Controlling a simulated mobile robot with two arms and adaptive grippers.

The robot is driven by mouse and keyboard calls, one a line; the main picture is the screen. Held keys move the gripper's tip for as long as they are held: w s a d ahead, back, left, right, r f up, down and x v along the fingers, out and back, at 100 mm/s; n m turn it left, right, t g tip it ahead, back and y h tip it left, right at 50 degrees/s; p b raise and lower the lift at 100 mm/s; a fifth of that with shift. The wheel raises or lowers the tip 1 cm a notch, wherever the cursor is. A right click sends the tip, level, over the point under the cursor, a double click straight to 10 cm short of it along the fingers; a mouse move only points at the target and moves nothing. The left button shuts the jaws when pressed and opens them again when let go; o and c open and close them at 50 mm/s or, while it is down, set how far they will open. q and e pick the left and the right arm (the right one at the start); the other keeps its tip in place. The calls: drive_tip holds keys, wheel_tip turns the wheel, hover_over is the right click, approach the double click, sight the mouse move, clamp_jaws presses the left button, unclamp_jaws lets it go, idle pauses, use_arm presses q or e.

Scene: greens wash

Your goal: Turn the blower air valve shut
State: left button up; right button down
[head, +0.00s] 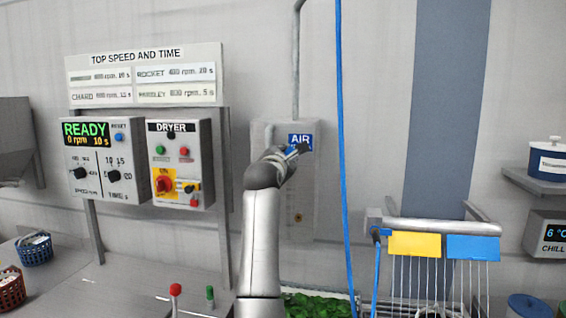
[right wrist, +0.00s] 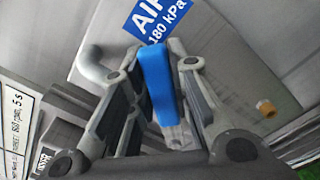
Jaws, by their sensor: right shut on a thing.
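The blower air valve has a blue lever handle (right wrist: 158,85), seen close up in the right wrist view below a blue AIR 180 kPa sign (right wrist: 158,14). My right gripper (right wrist: 156,66) is shut on this handle, with a dark finger on each side of it. In the head view my right gripper (head: 297,151) is at the wall panel, just under the AIR sign (head: 300,141). There my own wrist and fingers hide most of the valve. My left gripper is not in view.
The dryer box (head: 181,162) with its red and yellow switch and the READY control box (head: 100,160) stand left of my arm. A blue hose (head: 342,120) hangs close on the right. A rack with yellow and blue tags (head: 414,244) is at lower right.

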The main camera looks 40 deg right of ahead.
idle(0.4)
drive_tip(key=c, duration=1.3)
unclamp_jaws()
drive_tip(key=v, duration=1.2)
